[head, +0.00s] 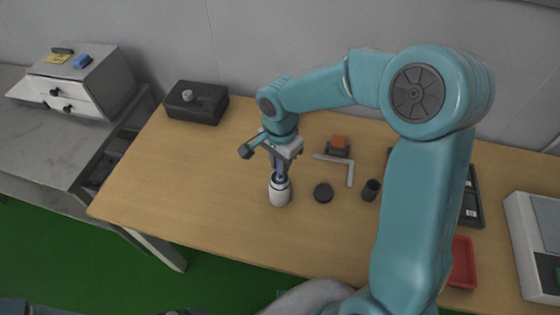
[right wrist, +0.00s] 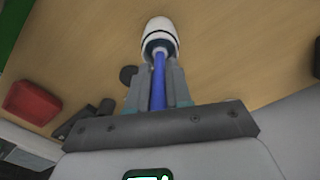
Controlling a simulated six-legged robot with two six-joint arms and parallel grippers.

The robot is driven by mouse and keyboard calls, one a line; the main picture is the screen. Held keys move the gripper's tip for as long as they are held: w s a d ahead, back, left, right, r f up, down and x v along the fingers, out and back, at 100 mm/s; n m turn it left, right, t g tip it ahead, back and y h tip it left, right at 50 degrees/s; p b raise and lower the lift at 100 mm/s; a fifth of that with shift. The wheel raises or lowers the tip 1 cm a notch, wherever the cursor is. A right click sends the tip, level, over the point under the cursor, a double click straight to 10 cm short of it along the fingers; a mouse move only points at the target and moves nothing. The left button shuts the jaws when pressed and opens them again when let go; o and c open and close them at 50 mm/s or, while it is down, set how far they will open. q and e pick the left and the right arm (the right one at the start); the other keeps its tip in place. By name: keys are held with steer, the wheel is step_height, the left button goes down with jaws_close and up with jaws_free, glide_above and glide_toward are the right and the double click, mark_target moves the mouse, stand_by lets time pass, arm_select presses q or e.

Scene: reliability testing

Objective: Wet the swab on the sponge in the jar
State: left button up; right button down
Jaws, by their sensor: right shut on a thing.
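The white jar (head: 280,196) stands upright on the wooden table, with a dark collar at its mouth. My right gripper (head: 281,168) is directly above it, pointing down, shut on the blue swab (right wrist: 158,82). In the right wrist view the swab runs between the fingers to the mouth of the jar (right wrist: 160,34). Its far end is hidden at the mouth, so I cannot tell whether it touches the sponge. The sponge cannot be made out inside the jar. My left gripper is not in view.
A round black disc (head: 323,192) and a small dark cup (head: 371,189) stand right of the jar. Behind them are a metal square (head: 349,170) and an orange-topped block (head: 339,144). A black box (head: 196,104) stands at the back left. The table's left part is clear.

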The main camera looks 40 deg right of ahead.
stand_by(0.4)
steer(key=shift+r+p, duration=0.45)
steer(key=shift+r, duration=0.1)
steer(key=shift+r+p, duration=1.85)
steer(key=shift+r, duration=1.15)
steer(key=shift+f, duration=0.1)
